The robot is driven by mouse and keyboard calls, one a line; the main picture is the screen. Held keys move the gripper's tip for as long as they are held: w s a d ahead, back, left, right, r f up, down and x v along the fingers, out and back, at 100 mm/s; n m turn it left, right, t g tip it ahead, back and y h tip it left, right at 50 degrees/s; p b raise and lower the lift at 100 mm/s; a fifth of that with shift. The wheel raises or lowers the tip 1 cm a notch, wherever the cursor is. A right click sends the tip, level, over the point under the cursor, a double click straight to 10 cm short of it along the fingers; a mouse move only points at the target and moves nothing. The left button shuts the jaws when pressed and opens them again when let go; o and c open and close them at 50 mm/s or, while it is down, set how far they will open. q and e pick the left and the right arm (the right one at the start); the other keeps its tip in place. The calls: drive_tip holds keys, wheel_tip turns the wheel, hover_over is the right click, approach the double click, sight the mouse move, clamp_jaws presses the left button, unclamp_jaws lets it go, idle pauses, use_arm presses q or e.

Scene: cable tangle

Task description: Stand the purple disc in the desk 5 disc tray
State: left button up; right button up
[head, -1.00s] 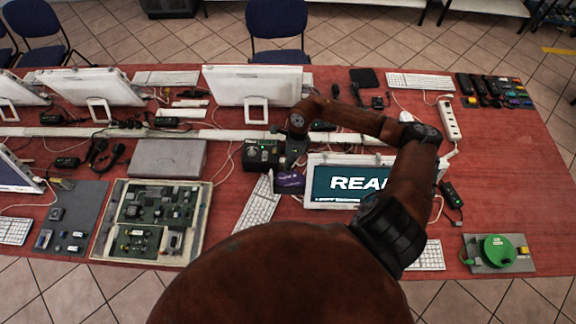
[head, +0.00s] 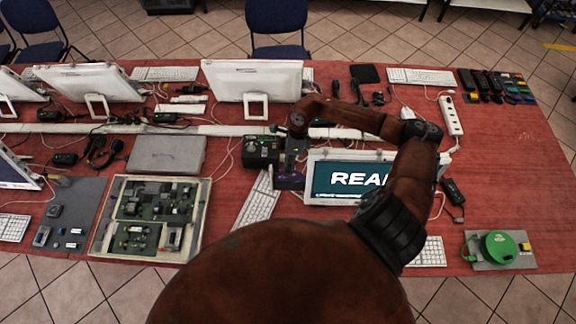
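A purple piece (head: 290,181), which I take for the purple disc, shows just below my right gripper, between the black box and the screen reading "REA". Only part of it shows. My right gripper (head: 291,168) points down right over it and partly covers it. The fingers are too small and dark to show whether they are open or shut on it. A rack of black slots with small coloured pieces (head: 496,86) lies at the far right; I cannot tell whether it is the desk 5 disc tray. My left gripper is not in view.
A black box with a green light (head: 261,151) stands left of the gripper. A white keyboard (head: 256,200) lies in front. The lit screen (head: 340,180) stands close on the right, under my arm. A green round thing (head: 498,246) sits front right. Red table is clear at right.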

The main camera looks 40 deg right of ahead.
drive_tip(key=v, duration=1.2)
idle(0.5)
